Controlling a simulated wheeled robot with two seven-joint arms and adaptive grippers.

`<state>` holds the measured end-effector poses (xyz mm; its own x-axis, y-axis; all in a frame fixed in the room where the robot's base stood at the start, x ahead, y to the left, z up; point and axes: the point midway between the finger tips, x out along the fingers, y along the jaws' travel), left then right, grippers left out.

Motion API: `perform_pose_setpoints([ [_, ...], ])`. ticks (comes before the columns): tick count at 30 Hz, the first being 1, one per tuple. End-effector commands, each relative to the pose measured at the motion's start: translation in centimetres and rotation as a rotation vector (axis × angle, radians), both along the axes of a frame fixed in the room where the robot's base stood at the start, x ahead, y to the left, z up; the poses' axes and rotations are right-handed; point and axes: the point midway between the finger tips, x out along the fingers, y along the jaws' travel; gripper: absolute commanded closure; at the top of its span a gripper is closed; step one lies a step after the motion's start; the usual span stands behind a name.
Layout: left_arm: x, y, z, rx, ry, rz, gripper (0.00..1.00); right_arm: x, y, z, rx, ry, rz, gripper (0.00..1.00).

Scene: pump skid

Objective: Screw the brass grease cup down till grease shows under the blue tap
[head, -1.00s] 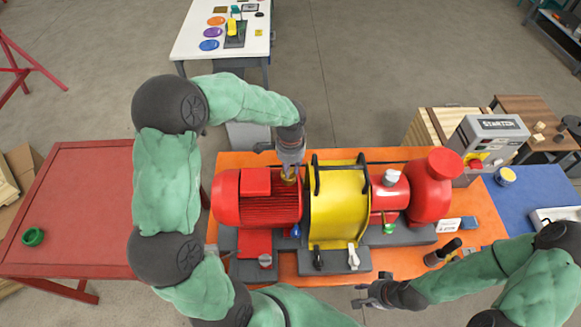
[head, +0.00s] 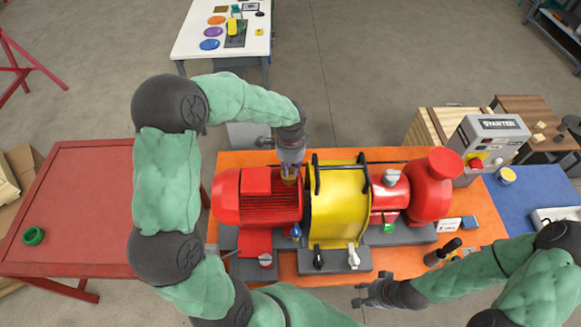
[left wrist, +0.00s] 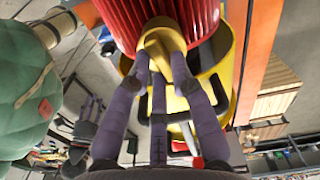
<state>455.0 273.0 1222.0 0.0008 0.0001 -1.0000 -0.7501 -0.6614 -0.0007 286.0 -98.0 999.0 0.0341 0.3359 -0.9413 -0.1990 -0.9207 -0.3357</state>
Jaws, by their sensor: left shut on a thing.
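The brass grease cup (left wrist: 160,42) sits on top of the red finned motor (head: 262,208), at its right end beside the yellow guard. My left gripper (head: 289,175) comes down on the cup from above and is shut on it. In the left wrist view its fingers close around the cup's sides. Only a little brass shows in the head view. The blue tap (head: 296,231) is below the cup, on the front side of the motor. No grease can be made out under it at this size. My right gripper (head: 362,294) is open and empty in front of the skid.
The yellow guard (head: 338,205) with black handles stands close to the right of my left gripper. A green tap (head: 389,228) is further right, by the red pump (head: 430,190). A starter box (head: 490,140) stands at the right. The red table (head: 80,210) is mostly clear.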

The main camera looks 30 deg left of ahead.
Motion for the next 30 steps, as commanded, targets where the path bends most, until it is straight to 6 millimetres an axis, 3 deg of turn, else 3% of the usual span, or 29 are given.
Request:
perform_pose_setpoints([
  [1, 0.0, -0.1, -0.1, -0.001, 0.002, 0.0, 0.69, 0.0, 0.0, 0.0, 0.0, 0.0, 0.0, 0.6],
  [3, -0.1, -0.1, -0.1, -0.001, 0.002, 0.0, 0.54, 0.0, 0.0, 0.0, 0.0, 0.0, 0.0, 0.6],
  [16, 0.0, 0.0, 0.7, 0.001, -0.001, 0.001, 0.54, 0.0, 0.0, 0.0, 0.0, 0.0, 0.0, 0.6],
  [30, 0.1, 0.0, 9.0, 0.0, -0.003, 0.001, 0.54, 0.0, 0.0, 0.0, 0.0, 0.0, 0.0, 0.6],
])
